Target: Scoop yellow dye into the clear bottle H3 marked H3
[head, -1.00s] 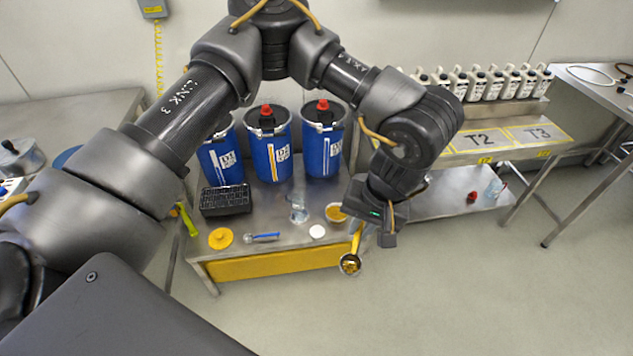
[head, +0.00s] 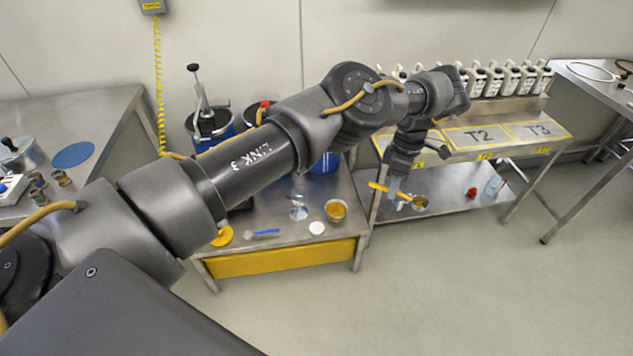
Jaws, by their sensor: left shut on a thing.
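My left gripper (head: 396,194) is shut on the yellow handle of a scoop (head: 379,187). The scoop's round bowl (head: 420,202) holds something yellow and hangs over the lower shelf of the right bench. A small clear vessel (head: 298,212) stands on the steel table, beside an open tub of yellow dye (head: 336,210). Another clear vessel (head: 493,186) is on the lower shelf, right of a small red object (head: 471,192). I cannot read an H3 mark on either vessel. My right gripper is not in view.
A yellow lid (head: 222,236), a blue-handled tool (head: 262,233) and a white disc (head: 317,228) lie on the table. Blue drums behind are partly hidden by my arm. White bottles (head: 511,79) line the right bench, above the T2 and T3 marks.

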